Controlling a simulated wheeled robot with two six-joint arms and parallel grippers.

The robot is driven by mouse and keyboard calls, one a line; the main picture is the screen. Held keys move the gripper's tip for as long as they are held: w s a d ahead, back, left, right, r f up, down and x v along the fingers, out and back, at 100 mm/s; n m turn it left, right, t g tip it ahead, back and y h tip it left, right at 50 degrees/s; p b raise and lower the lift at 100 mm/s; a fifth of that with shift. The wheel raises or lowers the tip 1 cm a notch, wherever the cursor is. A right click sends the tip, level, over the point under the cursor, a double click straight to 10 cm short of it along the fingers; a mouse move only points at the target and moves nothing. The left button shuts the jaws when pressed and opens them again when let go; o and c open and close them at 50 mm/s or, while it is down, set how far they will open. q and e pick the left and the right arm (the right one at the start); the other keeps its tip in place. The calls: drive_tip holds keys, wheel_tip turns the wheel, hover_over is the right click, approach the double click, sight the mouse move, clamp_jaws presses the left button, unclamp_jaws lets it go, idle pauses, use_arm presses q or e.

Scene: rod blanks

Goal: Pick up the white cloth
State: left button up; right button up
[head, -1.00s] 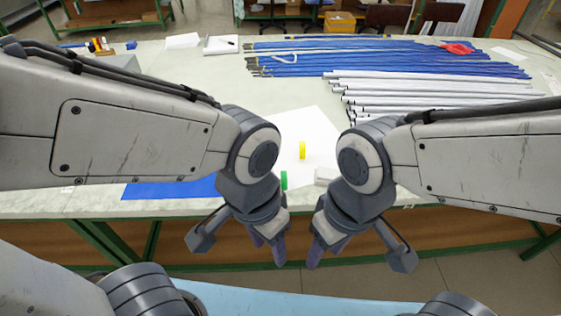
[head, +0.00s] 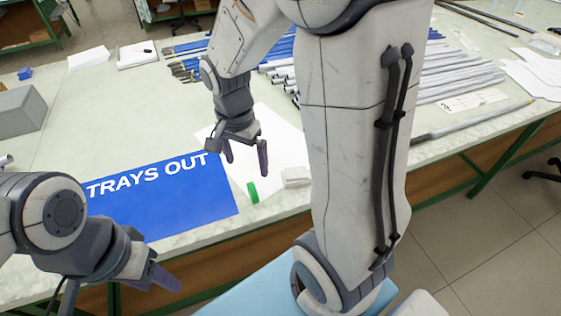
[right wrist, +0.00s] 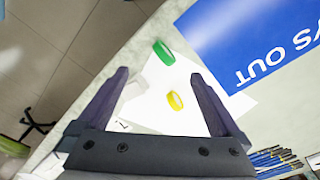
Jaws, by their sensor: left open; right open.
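The white cloth (head: 295,177) looks like a small folded pad near the table's front edge, just right of a green tape roll (head: 252,192). My right gripper (head: 246,162) is open and empty above the white paper sheet, to the left of the cloth and a little further back. My left gripper (head: 165,281) is open and empty at the lower left, by the front edge.
A blue mat (head: 165,200) reading "TRAYS OUT" lies left of the paper (head: 279,140). A grey box (head: 20,111) stands at the far left. Bundles of blue and white rods (head: 455,75) lie at the back right. My right arm covers much of the middle.

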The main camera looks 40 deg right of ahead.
drive_tip(key=w+d+f+m, duration=0.1)
drive_tip(key=d+f+m, duration=0.1)
drive_tip(key=d+m, duration=0.4)
drive_tip(key=d+f+m, duration=0.3)
drive_tip(key=d+m, duration=0.1)
drive_tip(key=d, duration=0.4)
hover_over(296, 172)
drive_tip(key=shift+m+g, duration=0.4)
drive_tip(key=f, duration=0.4)
drive_tip(key=shift+w+a+f+b, duration=0.1)
drive_tip(key=shift+w+a+b, duration=0.1)
drive_tip(key=shift+b, duration=0.2)
drive_tip(key=shift+s+d+f, duration=0.1)
drive_tip(key=shift+f, duration=1.45)
drive_tip(key=shift+s+d+f, duration=0.1)
drive_tip(key=shift+f, duration=1.4)
drive_tip(key=c, duration=1.3)
drive_tip(key=shift+r, duration=0.15)
